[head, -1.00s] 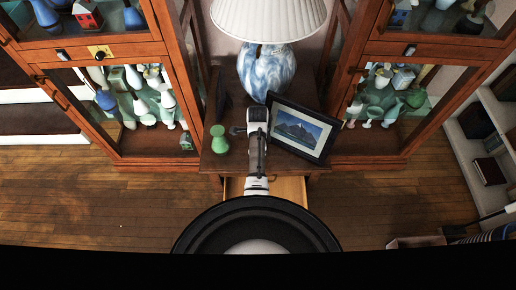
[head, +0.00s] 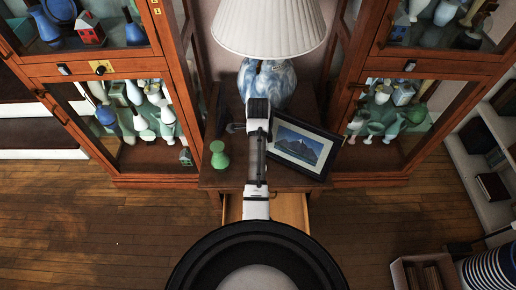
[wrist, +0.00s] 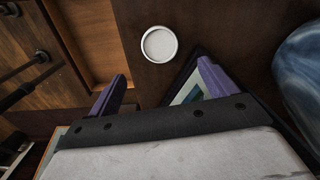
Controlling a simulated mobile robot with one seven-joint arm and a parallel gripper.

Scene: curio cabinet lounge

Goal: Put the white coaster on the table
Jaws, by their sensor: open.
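The white coaster (wrist: 159,44) is a small round disc with a raised rim. In the wrist view it lies flat on the dark brown table (wrist: 210,22), close to the edge by the drawer. My gripper (wrist: 162,86) has its two purple fingers spread apart with nothing between them. The coaster shows beyond the fingertips, apart from them. In the head view my arm covers the middle of the table (head: 232,180), and I cannot make out the coaster or the fingertips there.
A framed mountain picture (head: 298,146) leans right of my arm. A green figure (head: 219,155) stands left of it. A blue-and-white lamp (head: 266,82) stands behind. The table's drawer (head: 290,209) is open. Glass cabinets (head: 155,181) flank both sides. A box (head: 425,273) sits lower right.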

